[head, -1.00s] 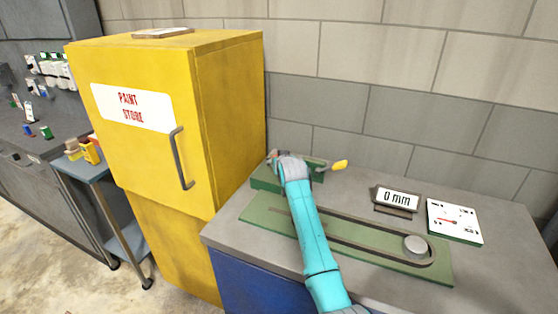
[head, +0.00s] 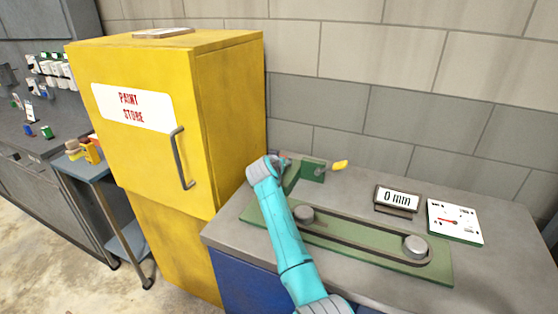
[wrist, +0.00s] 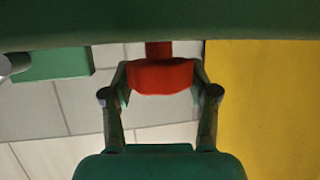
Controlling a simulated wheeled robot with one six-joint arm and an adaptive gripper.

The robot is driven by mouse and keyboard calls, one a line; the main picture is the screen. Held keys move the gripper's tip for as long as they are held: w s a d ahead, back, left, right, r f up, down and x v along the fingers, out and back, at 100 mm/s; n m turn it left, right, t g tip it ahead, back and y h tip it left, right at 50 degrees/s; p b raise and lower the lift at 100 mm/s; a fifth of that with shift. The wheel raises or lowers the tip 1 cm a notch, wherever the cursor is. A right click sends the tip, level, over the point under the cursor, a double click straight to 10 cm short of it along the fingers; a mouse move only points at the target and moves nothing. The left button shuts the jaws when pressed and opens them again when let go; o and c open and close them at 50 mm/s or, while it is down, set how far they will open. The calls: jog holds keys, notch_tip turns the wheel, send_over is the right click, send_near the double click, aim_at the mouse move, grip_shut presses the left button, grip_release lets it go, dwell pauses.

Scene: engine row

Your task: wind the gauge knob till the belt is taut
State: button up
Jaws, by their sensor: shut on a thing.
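In the wrist view my gripper (wrist: 160,84) is shut on a red knob (wrist: 160,77), with one finger on each side of it. In the head view my arm hides the gripper and most of the knob. The dark belt (head: 360,245) runs around a left pulley (head: 304,215) and a right pulley (head: 414,246) on a green plate (head: 438,272). Its left part is partly behind my arm. The display (head: 397,199) behind it reads 0 mm.
A green bracket (head: 312,172) with a yellow-ended lever (head: 340,165) stands at the back of the bench. A white dial card (head: 455,222) lies at the right. The yellow paint store cabinet (head: 230,110) rises close on the left. The bench's right front is clear.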

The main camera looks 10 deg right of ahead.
jog(key=o, duration=1.2)
jog(key=v, duration=1.2)
